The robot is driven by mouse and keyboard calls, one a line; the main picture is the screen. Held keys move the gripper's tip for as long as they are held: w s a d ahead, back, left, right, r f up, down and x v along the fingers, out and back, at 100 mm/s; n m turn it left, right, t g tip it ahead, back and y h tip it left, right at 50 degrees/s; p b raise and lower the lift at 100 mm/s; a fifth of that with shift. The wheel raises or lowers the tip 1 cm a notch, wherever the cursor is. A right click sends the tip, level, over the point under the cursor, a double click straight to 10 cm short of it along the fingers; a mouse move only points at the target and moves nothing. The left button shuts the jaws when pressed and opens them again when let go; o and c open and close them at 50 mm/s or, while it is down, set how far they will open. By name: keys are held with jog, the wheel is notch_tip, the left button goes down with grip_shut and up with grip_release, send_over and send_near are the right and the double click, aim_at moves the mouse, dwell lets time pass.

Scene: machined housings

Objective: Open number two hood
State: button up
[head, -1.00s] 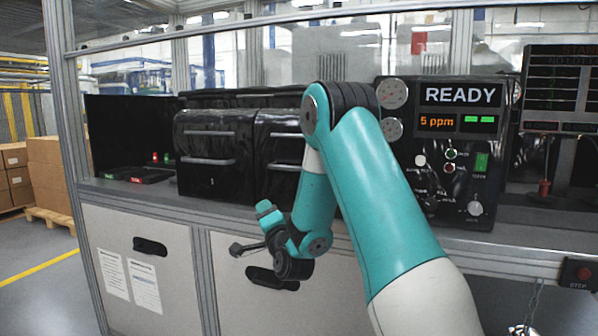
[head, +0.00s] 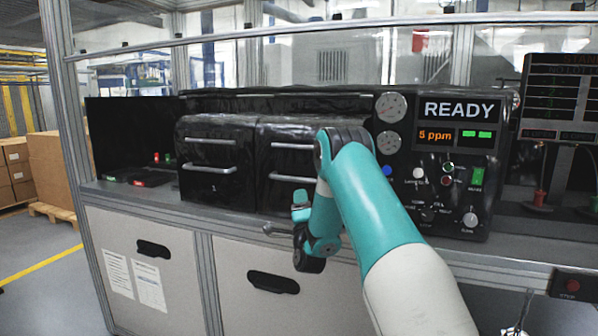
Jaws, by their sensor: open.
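Two black hoods stand side by side on the bench. The left hood (head: 232,155) carries a small mark that looks like a 1. The hood to its right (head: 266,160), which I take as number two, is shut; my arm covers its right part and no number shows on it. It has an upper bar (head: 292,146) and a lower bar (head: 288,178), both light grey. My gripper (head: 268,230) is open and empty, small and partly hidden by my wrist. It is below the second hood, in front of the bench edge, apart from the bars.
A control panel (head: 450,165) reading READY stands right of the hoods, with gauges, knobs and a green switch. A dark tray area (head: 125,140) lies left. Cabinet doors (head: 300,300) are below the bench edge. A red stop button (head: 572,286) sits at right.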

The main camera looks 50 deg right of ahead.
aim_at(299, 180)
jog(key=p+x, duration=0.4)
jog(key=x, duration=0.3)
jog(key=shift+r, duration=0.25)
jog(key=shift+w+d+r+p, duration=0.15)
jog(key=shift+w+d+p, duration=0.25)
jog(key=shift+w+p, duration=0.25)
jog(key=shift+s, duration=0.1)
jog(key=shift+c, duration=0.5)
grip_shut()
